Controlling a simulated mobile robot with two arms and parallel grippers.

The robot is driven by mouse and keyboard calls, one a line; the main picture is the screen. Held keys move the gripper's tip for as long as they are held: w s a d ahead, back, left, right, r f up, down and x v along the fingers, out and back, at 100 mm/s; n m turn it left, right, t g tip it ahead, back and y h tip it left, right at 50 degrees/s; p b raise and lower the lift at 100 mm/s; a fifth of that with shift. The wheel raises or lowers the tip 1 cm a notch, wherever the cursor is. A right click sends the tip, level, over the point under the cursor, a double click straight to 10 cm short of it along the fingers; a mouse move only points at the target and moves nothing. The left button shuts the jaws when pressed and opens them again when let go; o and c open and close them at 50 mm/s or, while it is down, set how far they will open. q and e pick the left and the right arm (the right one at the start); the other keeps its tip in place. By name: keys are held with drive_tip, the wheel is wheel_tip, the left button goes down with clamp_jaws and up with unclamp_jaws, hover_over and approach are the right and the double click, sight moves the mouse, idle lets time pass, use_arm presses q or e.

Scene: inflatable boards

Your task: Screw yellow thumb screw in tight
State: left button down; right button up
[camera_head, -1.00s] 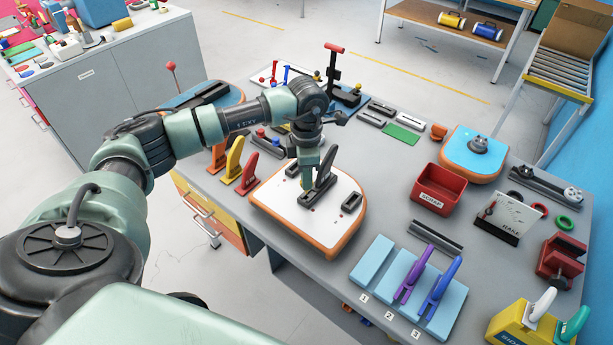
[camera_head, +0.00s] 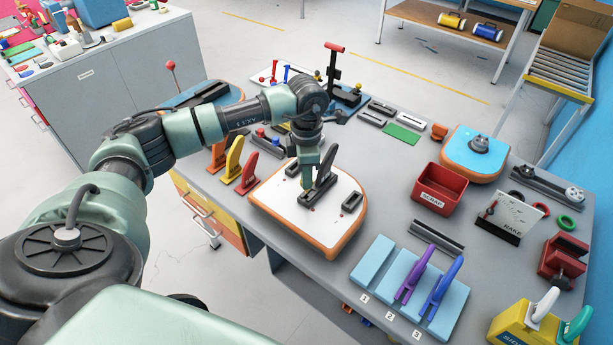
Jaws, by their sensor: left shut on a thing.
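A white board with an orange edge (camera_head: 290,215) lies on the grey bench, with dark fittings and small red dots on it. My left gripper (camera_head: 306,186) points down onto the board, beside a dark grey upright fin (camera_head: 325,185). It is shut at a small yellowish spot at its tips, which I take to be the yellow thumb screw. The screw is almost wholly hidden by the gripper, so I cannot tell how deep it sits. My right gripper is not in view.
A tall red-handled post (camera_head: 333,65) stands behind. Bare bench lies between board and bin.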

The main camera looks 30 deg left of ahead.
use_arm(q)
drive_tip(key=shift+f, duration=0.15)
drive_tip(key=shift+f+b, duration=0.3)
drive_tip(key=shift+b, duration=0.15)
drive_tip(key=shift+f+b, duration=0.95)
drive_tip(key=shift+f, duration=0.15)
drive_tip(key=c, duration=1.4)
unclamp_jaws()
drive_tip(key=shift+o, duration=0.2)
drive_tip(key=shift+r, duration=0.15)
wheel_tip(320, 180, up, 8)
drive_tip(key=shift+f+b, duration=0.2)
drive_tip(key=shift+b, duration=1)
